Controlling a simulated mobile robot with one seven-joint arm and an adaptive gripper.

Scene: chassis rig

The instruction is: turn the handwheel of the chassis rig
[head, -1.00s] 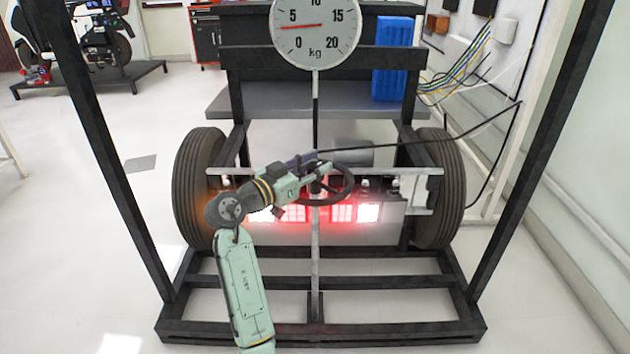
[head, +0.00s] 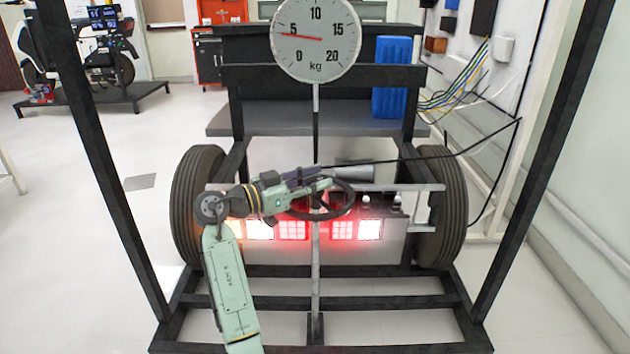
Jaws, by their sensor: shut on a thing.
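The black handwheel (head: 350,207) is at the centre of the chassis rig (head: 317,300), in front of the lit red and white lamps. Its ring is seen at a slant. My arm reaches in from the lower left. My gripper (head: 322,184) is shut on the handwheel at the upper left part of its rim. The fingers are small in this view and partly hide the rim. The round kg dial (head: 316,50) stands on a post above the wheel, its red needle near 4.
Black frame posts (head: 98,150) rise at left and right. Tyres (head: 196,205) flank the rig. Lit lamps (head: 292,230) sit close behind the wheel. A dark cable (head: 420,158) runs right from near the wheel. A blue block (head: 391,78) stands on the shelf behind.

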